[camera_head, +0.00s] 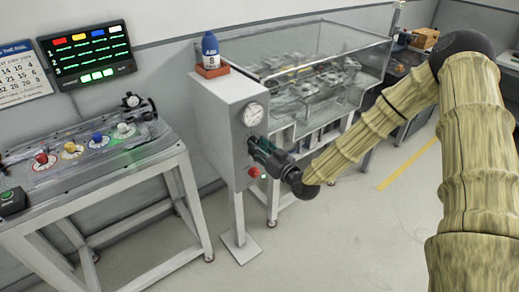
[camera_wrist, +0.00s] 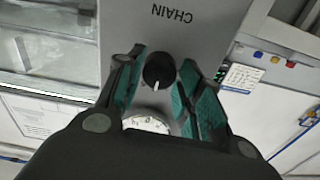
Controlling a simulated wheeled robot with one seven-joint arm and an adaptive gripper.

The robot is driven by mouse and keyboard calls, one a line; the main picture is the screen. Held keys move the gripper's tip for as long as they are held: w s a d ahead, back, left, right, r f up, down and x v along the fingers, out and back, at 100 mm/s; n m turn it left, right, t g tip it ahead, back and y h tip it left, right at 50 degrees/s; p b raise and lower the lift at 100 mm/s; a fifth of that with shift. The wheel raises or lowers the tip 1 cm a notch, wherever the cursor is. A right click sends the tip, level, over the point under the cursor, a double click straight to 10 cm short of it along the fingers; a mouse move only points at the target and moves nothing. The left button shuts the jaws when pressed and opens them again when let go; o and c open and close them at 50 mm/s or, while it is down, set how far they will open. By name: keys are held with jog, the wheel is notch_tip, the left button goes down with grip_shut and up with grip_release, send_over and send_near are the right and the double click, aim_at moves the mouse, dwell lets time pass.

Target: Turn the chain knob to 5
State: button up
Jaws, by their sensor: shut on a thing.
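The chain knob (camera_wrist: 159,70) is a round black knob with a white mark near its lower edge in the wrist view. It is on a grey panel under the word CHAIN, which appears upside down. My gripper (camera_wrist: 160,82) is shut on the knob, with a green-padded finger on each side. In the head view my gripper (camera_head: 257,147) is at the front of the grey cabinet (camera_head: 222,130) and hides the knob. A round white gauge (camera_head: 253,114) is just above it; in the wrist view it is partly hidden by my gripper.
A red button (camera_head: 253,172) is on the cabinet below my gripper. A blue bottle (camera_head: 210,50) stands on top. A glass-sided machine (camera_head: 325,65) is to the right. A bench (camera_head: 95,165) with coloured knobs and a screen (camera_head: 88,52) are to the left. Floor in front is clear.

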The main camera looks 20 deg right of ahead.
jog(key=shift+m+b, duration=1.7)
jog(key=shift+m, duration=0.8)
jog(key=o, duration=1)
jog(key=shift+o, duration=0.2)
jog(key=v, duration=1.2)
